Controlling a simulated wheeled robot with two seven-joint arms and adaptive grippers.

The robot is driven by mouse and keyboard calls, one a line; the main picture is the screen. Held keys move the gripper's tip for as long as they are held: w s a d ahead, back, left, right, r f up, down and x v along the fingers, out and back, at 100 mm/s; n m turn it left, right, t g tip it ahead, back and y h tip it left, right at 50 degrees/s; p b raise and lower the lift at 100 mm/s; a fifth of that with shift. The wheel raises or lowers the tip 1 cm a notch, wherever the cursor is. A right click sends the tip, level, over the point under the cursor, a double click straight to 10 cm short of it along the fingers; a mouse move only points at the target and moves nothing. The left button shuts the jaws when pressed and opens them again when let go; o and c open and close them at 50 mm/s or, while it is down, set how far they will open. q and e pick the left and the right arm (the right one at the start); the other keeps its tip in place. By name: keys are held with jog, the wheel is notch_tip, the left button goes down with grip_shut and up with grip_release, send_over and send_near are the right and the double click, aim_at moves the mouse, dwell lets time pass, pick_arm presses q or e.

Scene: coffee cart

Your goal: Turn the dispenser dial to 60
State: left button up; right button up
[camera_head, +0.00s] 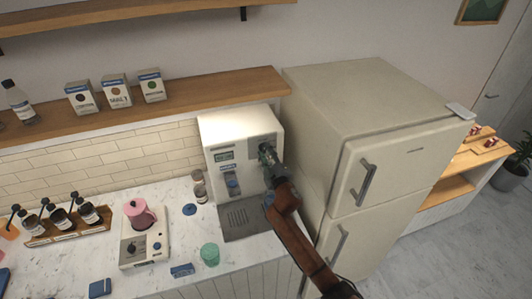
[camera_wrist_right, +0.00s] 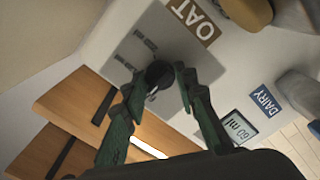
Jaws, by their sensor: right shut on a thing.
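The white dispenser (camera_head: 230,132) stands on the counter below the wooden shelf, beside the fridge. Its black dial (camera_wrist_right: 158,74) sits on a grey plate (camera_wrist_right: 143,42) in the right wrist view. My right gripper (camera_head: 266,153) is at the upper right of the dispenser's front. In the wrist view its green fingers (camera_wrist_right: 160,78) are shut on the dial, one on each side. The small display (camera_wrist_right: 239,127) appears to read 60 ml. It also shows in the head view (camera_head: 224,155), too small to read. In the head view the gripper mostly hides the dial. My left gripper is not in view.
The fridge (camera_head: 375,150) stands close to the right of my right arm. A drip tray (camera_head: 240,217) lies below the dispenser.

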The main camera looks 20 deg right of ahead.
jog(key=o, duration=1.1)
jog(key=shift+o, duration=0.2)
jog(key=shift+s, duration=0.1)
jog(key=shift+s, duration=0.3)
jog(key=s, duration=1.1)
jog(key=shift+d, duration=0.15)
jog(key=shift+s, duration=0.1)
